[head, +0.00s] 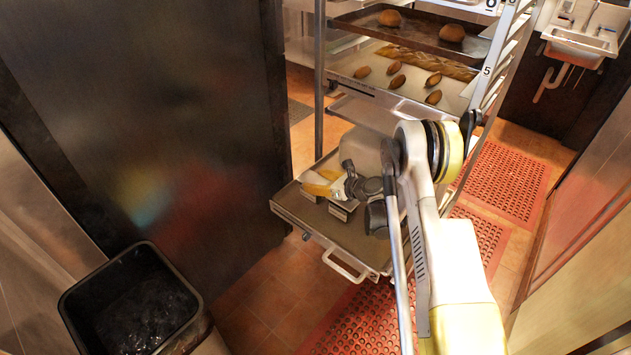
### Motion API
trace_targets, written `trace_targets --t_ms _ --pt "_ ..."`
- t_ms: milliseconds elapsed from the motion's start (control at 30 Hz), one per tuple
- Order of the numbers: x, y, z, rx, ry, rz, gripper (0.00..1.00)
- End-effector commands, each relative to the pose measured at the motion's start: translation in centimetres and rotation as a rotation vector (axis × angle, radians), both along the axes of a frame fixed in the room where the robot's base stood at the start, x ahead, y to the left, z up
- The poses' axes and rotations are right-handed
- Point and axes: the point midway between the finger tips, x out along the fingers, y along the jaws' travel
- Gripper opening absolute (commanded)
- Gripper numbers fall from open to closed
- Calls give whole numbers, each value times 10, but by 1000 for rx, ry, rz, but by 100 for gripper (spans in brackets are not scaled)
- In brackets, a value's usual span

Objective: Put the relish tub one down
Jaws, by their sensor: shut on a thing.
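My gripper (337,184) is at the end of my folded arm, over the low grey cart tray. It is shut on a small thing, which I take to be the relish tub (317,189). Only yellow and pale parts of it show at the jaws, just left of my dark wrist. The rest is hidden by the gripper, and I cannot tell whether it touches the tray. Small metal pieces (341,211) show just below the gripper.
The cart tray (298,215) has a white handle (345,268) in front. A rack (320,100) with bread trays stands behind. A pale rounded object (366,147) is behind my wrist. A black bin (75,300) is at lower left, beside a dark panel (150,120). Red mats (505,180) cover the floor.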

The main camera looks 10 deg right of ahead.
Motion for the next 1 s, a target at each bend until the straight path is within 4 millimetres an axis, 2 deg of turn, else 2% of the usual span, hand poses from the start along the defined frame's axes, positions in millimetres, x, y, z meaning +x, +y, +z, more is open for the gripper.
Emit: trace_targets --t_ms 33,100,467,567,833,1000 --pt "0 0 -1 0 0 0 62" --pt "0 0 -1 0 0 0 82" --pt "0 0 3 0 0 0 82" --pt "-9 -8 10 0 0 -1 82" --pt "-55 -42 35 0 0 -4 82" --pt "-78 -57 38 0 0 -2 82"
